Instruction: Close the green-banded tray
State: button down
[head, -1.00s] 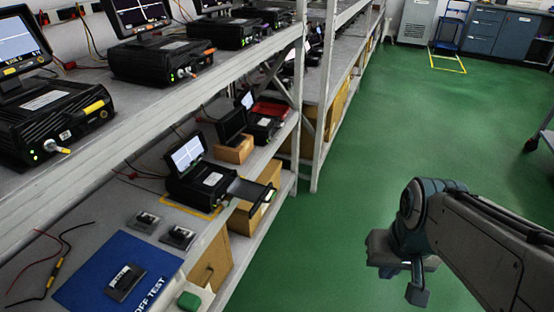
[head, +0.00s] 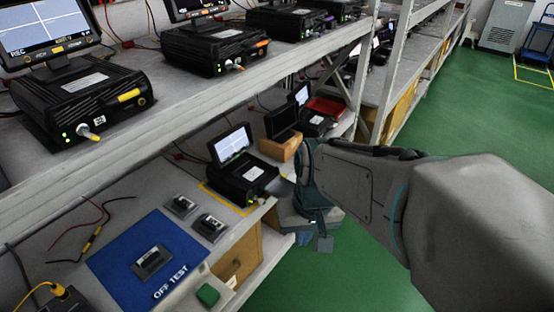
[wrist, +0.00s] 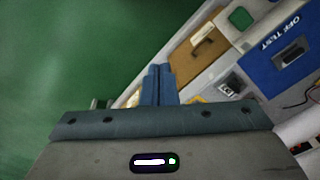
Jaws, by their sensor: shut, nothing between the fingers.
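A black device (head: 240,184) with a lit screen stands on the lower shelf. Its tray (head: 282,187) sticks out from the right side, and only a dark sliver of it shows. My arm hides the tray's outer end, so I cannot see its green band now.
A blue OFF TEST mat (head: 120,270) with a small module lies at front left. Two more modules (head: 182,205) sit near the device. A green block (head: 208,294) is at the shelf's front. The upper shelf (head: 200,112) holds several devices. Green floor (head: 470,120) is open to the right.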

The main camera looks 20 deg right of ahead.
jog(key=w+d+f+m+t+y+p, duration=0.1)
jog(key=w+d+f+m+t+y, duration=0.2)
jog(key=d+m, duration=0.5)
jog(key=w+d+f+m+t+y, duration=0.2)
jog(key=d+f+m+t+y, duration=0.25)
jog(key=m, duration=0.55)
jog(key=w+d+f+m+t+y+p, duration=0.15)
jog(key=d+f+m+t, duration=0.3)
jog(key=d+m, duration=0.45)
jog(key=f+b+x, duration=0.1)
jog(key=x, duration=1.3)
jog(key=shift+w+f+g, duration=0.3)
jog(key=shift+w, duration=0.05)
